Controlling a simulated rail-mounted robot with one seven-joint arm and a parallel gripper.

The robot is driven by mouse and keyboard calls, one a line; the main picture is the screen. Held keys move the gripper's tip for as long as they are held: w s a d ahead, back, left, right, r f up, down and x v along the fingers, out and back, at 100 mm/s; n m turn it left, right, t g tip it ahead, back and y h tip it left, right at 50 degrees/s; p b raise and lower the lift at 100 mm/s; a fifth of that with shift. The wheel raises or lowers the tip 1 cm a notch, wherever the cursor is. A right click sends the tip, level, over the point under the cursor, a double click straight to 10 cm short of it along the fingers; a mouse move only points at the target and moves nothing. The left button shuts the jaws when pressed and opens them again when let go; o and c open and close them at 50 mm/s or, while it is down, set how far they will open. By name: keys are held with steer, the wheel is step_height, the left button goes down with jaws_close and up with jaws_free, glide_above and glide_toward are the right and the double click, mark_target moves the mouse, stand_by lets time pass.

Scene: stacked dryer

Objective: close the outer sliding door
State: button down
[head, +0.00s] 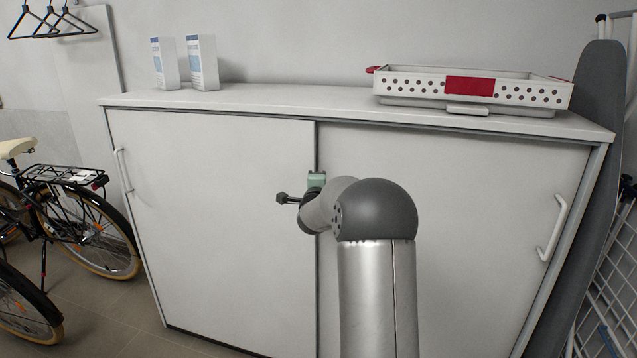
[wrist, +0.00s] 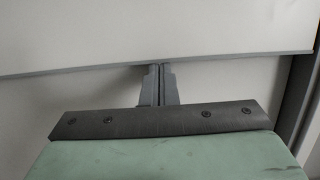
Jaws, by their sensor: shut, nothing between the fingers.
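The white cabinet (head: 150,102) has two flat sliding doors. The left door (head: 220,220) has a bar handle (head: 121,170) at its left edge. The right door (head: 460,200) has a bar handle (head: 552,228) near its right edge. The doors meet at a vertical seam around the middle, and no open gap shows there. My gripper (wrist: 161,68) is shut and empty. In the wrist view its fingertips are at the grey edge of a white panel (wrist: 130,28); I cannot tell whether they touch.
A white perforated tray (head: 410,88) with red parts and two small cartons (head: 203,62) stand on the cabinet top. Bicycles (head: 75,215) stand at the left. A grey ironing board (head: 598,90) and a white rack (head: 615,260) stand close at the right.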

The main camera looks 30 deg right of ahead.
steer(key=b+v, duration=0.6)
steer(key=v, duration=0.4)
steer(key=s+a+r+n+g+y+p, duration=0.1)
steer(key=s+a+n+y+p, duration=0.25)
steer(key=a, duration=0.35)
steer(key=s+a+n+g+y+p, duration=0.25)
steer(key=a+n+p, duration=0.2)
steer(key=a, duration=0.25)
steer(key=s+a+r+n+g+y+p, duration=0.1)
steer(key=s+a+n+y+p, duration=0.15)
steer(key=a+n+p, duration=0.35)
steer(key=s+a+n+g+y+p, duration=0.1)
steer(key=s+a+n+g+p, duration=0.3)
steer(key=s, duration=0.9)
steer(key=s+a+n+g+y+p, duration=0.1)
steer(key=s+a+n+g+p, duration=0.2)
steer(key=s, duration=1.1)
steer(key=a+n+g, duration=0.2)
steer(key=a+n, duration=0.2)
steer(key=n, duration=0.1)
steer(key=shift+r+p, duration=0.15)
steer(key=shift+p, duration=0.25)
steer(key=shift+s+g+y, duration=0.1)
steer(key=shift+g+y, duration=0.15)
